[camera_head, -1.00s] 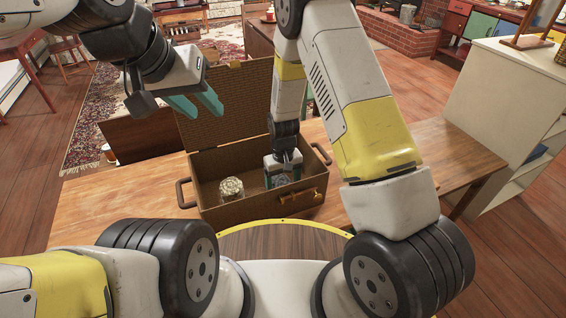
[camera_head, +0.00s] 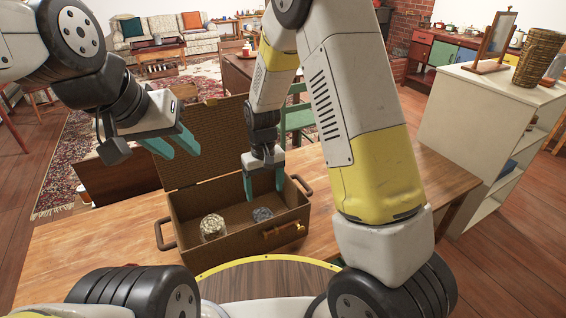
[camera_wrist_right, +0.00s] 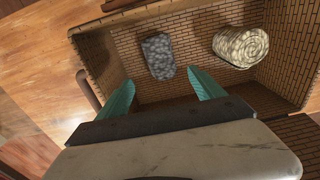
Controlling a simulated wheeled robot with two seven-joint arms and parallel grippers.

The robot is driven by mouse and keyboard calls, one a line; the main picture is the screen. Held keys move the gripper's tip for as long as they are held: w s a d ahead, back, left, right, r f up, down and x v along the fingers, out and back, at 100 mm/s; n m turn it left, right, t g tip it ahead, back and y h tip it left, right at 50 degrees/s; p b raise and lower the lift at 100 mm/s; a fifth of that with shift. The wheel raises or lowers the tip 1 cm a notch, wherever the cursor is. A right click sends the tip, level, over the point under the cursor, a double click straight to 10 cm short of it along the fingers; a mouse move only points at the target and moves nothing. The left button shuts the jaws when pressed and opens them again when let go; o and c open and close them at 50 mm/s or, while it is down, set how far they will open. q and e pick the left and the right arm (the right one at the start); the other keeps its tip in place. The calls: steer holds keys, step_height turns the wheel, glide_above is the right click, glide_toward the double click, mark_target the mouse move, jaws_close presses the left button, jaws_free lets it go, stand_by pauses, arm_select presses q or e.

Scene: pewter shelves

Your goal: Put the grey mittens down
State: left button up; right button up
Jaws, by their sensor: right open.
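The grey mittens (camera_head: 262,214), a dark speckled bundle, lie on the floor of the open wicker suitcase (camera_head: 240,243). They also show in the right wrist view (camera_wrist_right: 158,56), apart from the fingers. My right gripper (camera_head: 264,193) is open and empty above the mittens, its teal fingers pointing down into the case. In the right wrist view the fingers (camera_wrist_right: 166,84) stand spread. My left gripper (camera_head: 182,153) is open and empty at the left, near the raised lid.
A cream rolled bundle (camera_head: 213,227) lies left of the mittens in the suitcase. The suitcase stands on a wooden table (camera_head: 98,243), with clear tabletop on both sides. A white shelf unit (camera_head: 480,130) stands at the right.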

steer(key=s+d+r+m+t+y, duration=0.1)
steer(key=s+d+r, duration=0.3)
steer(key=r, duration=0.4)
steer(key=s+d+r+m+t+y, duration=0.1)
steer(key=s+d+r+t, duration=0.15)
steer(key=r, duration=0.55)
steer(key=s+d+r+m, duration=0.1)
steer(key=s+d+r, duration=0.3)
steer(key=r, duration=0.4)
steer(key=s+d+r+t, duration=0.2)
steer(key=s+d+r, duration=0.1)
steer(key=s, duration=0.5)
steer(key=shift+d+r+m, duration=0.15)
steer(key=shift+r+m, duration=0.2)
steer(key=shift+m, duration=0.05)
steer(key=shift+t, duration=0.25)
